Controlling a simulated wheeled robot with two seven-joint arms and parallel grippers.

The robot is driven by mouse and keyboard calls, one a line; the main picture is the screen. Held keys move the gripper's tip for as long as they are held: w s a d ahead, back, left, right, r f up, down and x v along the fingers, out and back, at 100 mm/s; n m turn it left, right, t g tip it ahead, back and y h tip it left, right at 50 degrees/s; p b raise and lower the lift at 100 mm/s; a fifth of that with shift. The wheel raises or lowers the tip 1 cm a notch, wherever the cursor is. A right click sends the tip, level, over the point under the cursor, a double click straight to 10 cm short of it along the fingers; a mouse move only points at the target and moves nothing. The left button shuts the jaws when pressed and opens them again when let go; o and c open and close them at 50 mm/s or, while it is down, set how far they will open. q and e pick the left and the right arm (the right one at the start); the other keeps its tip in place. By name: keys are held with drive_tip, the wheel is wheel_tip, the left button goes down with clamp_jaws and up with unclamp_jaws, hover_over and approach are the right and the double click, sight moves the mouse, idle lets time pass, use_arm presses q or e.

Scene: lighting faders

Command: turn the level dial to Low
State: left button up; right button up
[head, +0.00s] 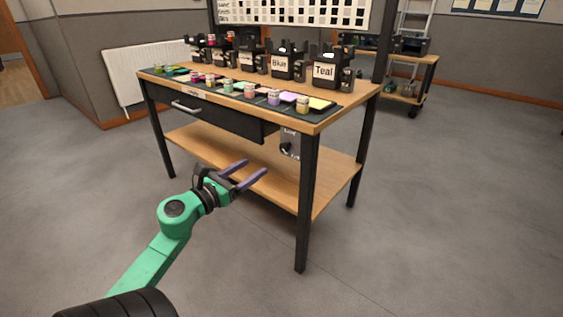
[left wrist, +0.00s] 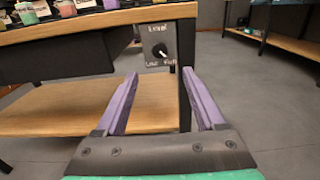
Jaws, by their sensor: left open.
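The level dial is a black round knob (head: 287,148) on a small grey plate (head: 292,136) under the right front edge of the wooden bench. In the left wrist view the dial (left wrist: 160,50) sits under the word Level, with small labels at its lower left and lower right. Its pale pointer mark appears to lean toward the lower right label, though it is small. My left gripper (head: 255,167) has purple fingers, open and empty, in front of and below the dial, apart from it. In the left wrist view the plate shows beyond and between the fingertips (left wrist: 160,73).
The bench (head: 325,113) carries several labelled black fader units and a row of coloured pots along its front. A drawer (head: 215,115) lies left of the dial. A lower shelf (head: 315,190) and a black front leg (head: 305,220) are close by. The floor in front is clear.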

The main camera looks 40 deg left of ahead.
sight(283, 147)
use_arm(q)
drive_tip(key=w, duration=0.6)
drive_tip(key=w+b, duration=0.1)
drive_tip(key=w, duration=0.5)
drive_tip(key=shift+w+a, duration=0.2)
drive_tip(key=shift+w, duration=0.1)
use_arm(e)
drive_tip(key=shift+s+a+f+m+t+y, duration=0.1)
drive_tip(key=shift+a+f+m+t+y, duration=0.25)
drive_tip(key=shift+a+t, duration=0.4)
use_arm(q)
clamp_jaws()
drive_tip(key=shift+n, duration=0.3)
use_arm(e)
drive_tip(key=shift+r, duration=0.1)
